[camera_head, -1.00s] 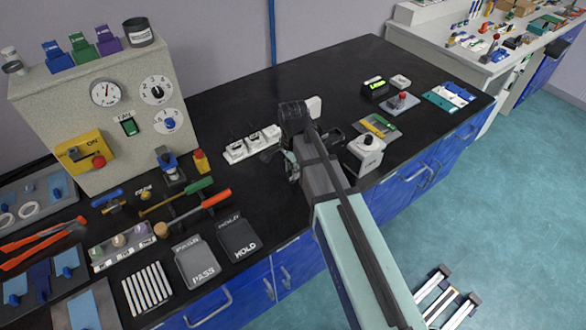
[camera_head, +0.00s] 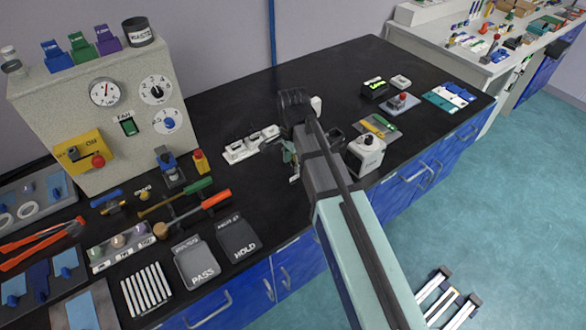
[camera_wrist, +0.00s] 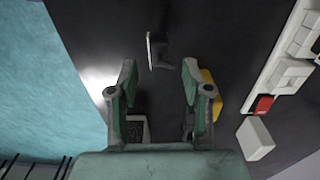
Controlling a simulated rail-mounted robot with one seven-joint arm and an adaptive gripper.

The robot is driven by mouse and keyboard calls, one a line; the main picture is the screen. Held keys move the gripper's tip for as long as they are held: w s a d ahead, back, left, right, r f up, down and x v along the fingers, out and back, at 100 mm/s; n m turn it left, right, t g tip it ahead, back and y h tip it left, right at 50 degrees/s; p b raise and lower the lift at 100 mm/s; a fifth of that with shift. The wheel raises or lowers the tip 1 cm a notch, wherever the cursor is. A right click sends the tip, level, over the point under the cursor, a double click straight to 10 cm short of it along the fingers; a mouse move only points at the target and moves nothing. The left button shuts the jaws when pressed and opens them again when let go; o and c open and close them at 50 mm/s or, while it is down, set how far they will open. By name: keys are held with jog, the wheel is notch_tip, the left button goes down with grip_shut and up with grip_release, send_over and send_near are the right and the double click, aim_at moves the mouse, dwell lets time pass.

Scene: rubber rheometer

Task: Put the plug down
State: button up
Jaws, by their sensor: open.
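My gripper (camera_wrist: 159,72) is open, its two green fingers spread with nothing held between the tips. A small thing with a pale flat face and a dark body (camera_wrist: 153,50), which looks like the plug, lies just past the fingertips on the black bench, apart from both fingers. In the head view my gripper (camera_head: 288,156) is low over the bench, right of the white socket strip (camera_head: 250,145), partly hidden by my arm. A small pale spot (camera_head: 294,179) below the gripper may be the plug. The strip also shows at the right of the wrist view (camera_wrist: 285,70).
A red switch (camera_wrist: 263,104), a white block (camera_wrist: 255,138) and a yellow piece (camera_wrist: 209,80) are right of the fingers in the wrist view. A white device with a knob (camera_head: 366,155) stands right of my arm. Bare black bench (camera_head: 262,190) lies left of my gripper.

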aim_at(293, 172)
notch_tip(293, 172, up, 8)
jog(key=b, duration=0.1)
jog(key=shift+r, duration=0.2)
dwell(0.4)
